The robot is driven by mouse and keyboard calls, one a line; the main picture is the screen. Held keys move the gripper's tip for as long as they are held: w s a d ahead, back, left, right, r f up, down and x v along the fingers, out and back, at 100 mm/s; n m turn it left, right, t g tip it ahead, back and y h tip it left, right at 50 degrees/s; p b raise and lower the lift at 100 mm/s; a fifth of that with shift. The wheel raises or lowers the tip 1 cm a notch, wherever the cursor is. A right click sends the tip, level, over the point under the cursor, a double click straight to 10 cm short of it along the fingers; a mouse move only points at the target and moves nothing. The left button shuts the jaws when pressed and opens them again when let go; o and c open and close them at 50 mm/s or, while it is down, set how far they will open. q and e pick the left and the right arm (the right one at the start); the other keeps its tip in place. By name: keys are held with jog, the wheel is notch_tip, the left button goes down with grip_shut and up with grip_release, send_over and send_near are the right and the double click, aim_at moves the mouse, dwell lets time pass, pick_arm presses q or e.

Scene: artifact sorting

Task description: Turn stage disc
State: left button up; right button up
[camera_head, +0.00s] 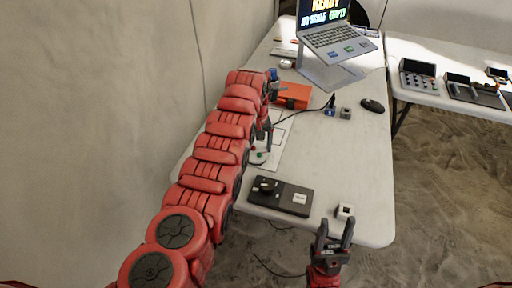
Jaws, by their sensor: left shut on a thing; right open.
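The stage disc (258,158), a small pale disc with a bit of green and red on it, sits on a white sheet on the table and is partly hidden by my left arm. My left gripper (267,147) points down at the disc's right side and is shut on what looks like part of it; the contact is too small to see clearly.
A black box with a knob (280,196) lies near the table's front edge. An orange case (293,95), small blue and grey blocks (346,113), a mouse (373,105) and a laptop on a stand (338,40) are further back. A second table (440,50) holds devices.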

pick_arm(q)
jog(key=o, duration=1)
notch_tip(320, 180, up, 8)
notch_tip(320, 180, up, 10)
jog(key=f+p, duration=0.1)
jog(key=p, duration=0.7)
send_over(256, 152)
jog(key=shift+r, duration=0.2)
